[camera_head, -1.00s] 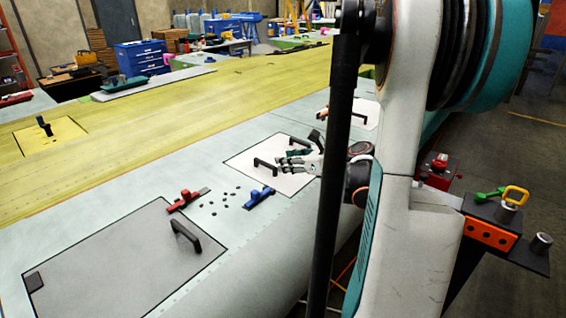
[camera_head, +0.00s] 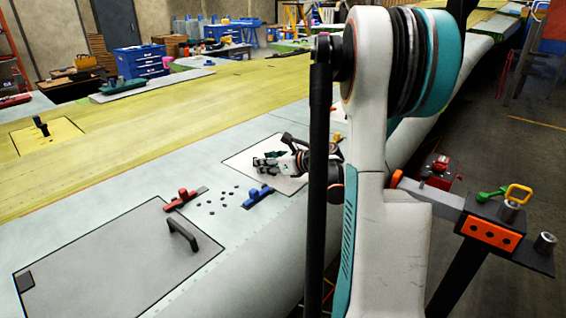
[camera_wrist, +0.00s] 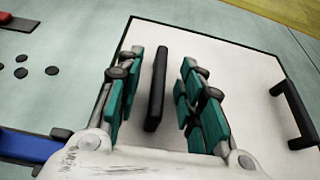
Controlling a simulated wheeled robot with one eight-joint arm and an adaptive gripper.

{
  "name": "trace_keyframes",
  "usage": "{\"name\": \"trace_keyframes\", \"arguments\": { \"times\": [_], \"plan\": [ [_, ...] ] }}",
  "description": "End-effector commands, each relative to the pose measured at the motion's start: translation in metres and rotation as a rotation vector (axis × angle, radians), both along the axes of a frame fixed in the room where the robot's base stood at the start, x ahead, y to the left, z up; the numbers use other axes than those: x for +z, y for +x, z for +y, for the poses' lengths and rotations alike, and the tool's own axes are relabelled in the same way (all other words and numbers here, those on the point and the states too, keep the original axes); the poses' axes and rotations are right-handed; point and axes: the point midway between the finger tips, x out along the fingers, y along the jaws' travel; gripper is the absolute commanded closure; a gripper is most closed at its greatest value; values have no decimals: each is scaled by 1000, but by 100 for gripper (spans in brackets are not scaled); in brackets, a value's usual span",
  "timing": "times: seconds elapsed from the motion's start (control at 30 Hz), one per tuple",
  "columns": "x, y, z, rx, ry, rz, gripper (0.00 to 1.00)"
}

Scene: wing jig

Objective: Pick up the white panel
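The white panel (camera_head: 241,160) lies in the pale wing surface in the head view, partly covered by my arm. It also shows in the wrist view (camera_wrist: 245,85), with a dark outline around its edge. A black bar handle (camera_wrist: 157,90) on it stands between my gripper's fingers, with visible gaps on both sides. A second black handle (camera_wrist: 297,115) is at the right of the panel. My gripper (camera_head: 266,163) is open over the panel; its teal finger pads (camera_wrist: 160,95) straddle the first handle. Fingertip height above the panel is hard to tell.
A red clamp-like tool (camera_head: 186,198), a blue one (camera_head: 258,196) and several small dark pieces (camera_head: 222,201) lie left of the panel. A grey panel (camera_head: 110,265) with a black handle is nearer. A side stand (camera_head: 490,232) holds tools at right.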

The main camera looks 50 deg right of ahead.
Motion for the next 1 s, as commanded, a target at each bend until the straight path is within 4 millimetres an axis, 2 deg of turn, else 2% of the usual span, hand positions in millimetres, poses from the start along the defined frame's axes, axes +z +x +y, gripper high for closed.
{"name": "trace_keyframes", "arguments": {
  "times": [0.07,0.23,0.73,0.87,1.0],
  "plan": [
    [0,0,0,0,0,0,65],
    [1,-1,0,0,0,0,100],
    [5,-1,0,0,0,-1,100],
    [17,-1,0,0,0,-1,100],
    [40,-1,0,0,0,-1,100]
  ]
}}
